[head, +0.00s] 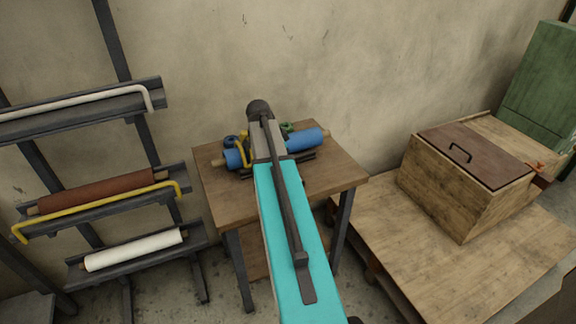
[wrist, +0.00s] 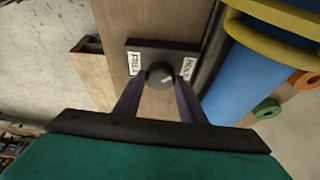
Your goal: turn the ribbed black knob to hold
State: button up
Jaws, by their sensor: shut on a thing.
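The black knob (wrist: 159,70) sits on a dark plate (wrist: 160,46) fixed to a wooden surface in the wrist view. A small light mark shows on the right part of its face. A white label reading FREE (wrist: 134,63) is left of it. Another white label (wrist: 187,68) is on the right, seemingly HOLD, but small and tilted. My gripper (wrist: 161,76) is shut on the knob, one dark finger on each side. Its ribs are too small to make out. In the head view my arm hides the knob and the gripper.
A blue roll (head: 306,140) lies on a wooden table (head: 225,205), with yellow and green parts beside it. A rack with a brown roll (head: 95,191) and a white roll (head: 133,250) stands left. A wooden box (head: 450,195) with a brown lid stands right.

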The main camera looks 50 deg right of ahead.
jog(key=m, duration=0.2)
jog(key=m+g+y+b, duration=0.1)
jog(key=m, duration=0.1)
jog(key=shift+w+d+f+m, duration=0.1)
jog(key=shift+w+f+m, duration=0.1)
jog(key=shift+m, duration=0.1)
jog(key=shift+r+m+g+y+b, duration=0.1)
jog(key=shift+m+g+y+b, duration=0.55)
jog(key=shift+m, duration=1.25)
jog(key=o, duration=1)
jog(key=shift+o, duration=0.2)
jog(key=shift+r, duration=0.1)
